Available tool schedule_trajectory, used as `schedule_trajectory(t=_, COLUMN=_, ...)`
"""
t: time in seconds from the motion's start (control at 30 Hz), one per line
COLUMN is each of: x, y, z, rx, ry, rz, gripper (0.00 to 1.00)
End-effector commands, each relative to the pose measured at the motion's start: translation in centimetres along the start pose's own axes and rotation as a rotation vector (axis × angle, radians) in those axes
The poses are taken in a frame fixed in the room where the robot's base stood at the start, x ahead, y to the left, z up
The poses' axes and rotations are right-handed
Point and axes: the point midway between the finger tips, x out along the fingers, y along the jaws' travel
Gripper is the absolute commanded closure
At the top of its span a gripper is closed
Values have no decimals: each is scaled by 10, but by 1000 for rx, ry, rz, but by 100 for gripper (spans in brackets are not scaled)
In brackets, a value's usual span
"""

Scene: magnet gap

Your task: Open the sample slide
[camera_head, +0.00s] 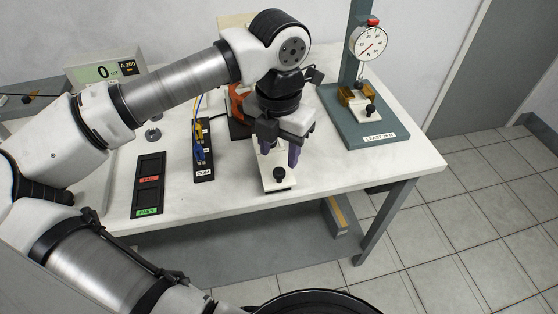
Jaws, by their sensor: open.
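A pale slide plate with a black knob (279,174) lies on the white table, its front end toward the table's front edge. I take it to be the sample slide (268,187); its rear part is hidden under my gripper. My gripper (279,151) points down above the plate, behind the knob in this view. Its two purple fingers are apart, with nothing visible held between them. I cannot tell whether the fingertips touch the plate.
An orange and dark apparatus (237,105) stands behind my gripper, partly hidden. Left are a black cable block (203,165), a black tray (149,188) and a digital meter (105,71). A grey dial stand (366,130) is at right. The front-right tabletop (350,170) is clear.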

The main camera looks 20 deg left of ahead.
Motion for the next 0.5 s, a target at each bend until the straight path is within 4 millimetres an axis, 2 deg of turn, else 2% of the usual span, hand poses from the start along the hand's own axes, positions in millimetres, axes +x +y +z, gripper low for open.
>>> schedule_trajectory(t=0.1, x=-28, y=0, z=1, rx=-1, ry=-2, rz=3, gripper=55)
schedule_trajectory(t=0.3, x=-68, y=-1, z=0, rx=0, ry=-2, rz=0, gripper=55)
schedule_trajectory(t=0.5, x=-89, y=0, z=0, rx=1, ry=-1, rz=0, gripper=55)
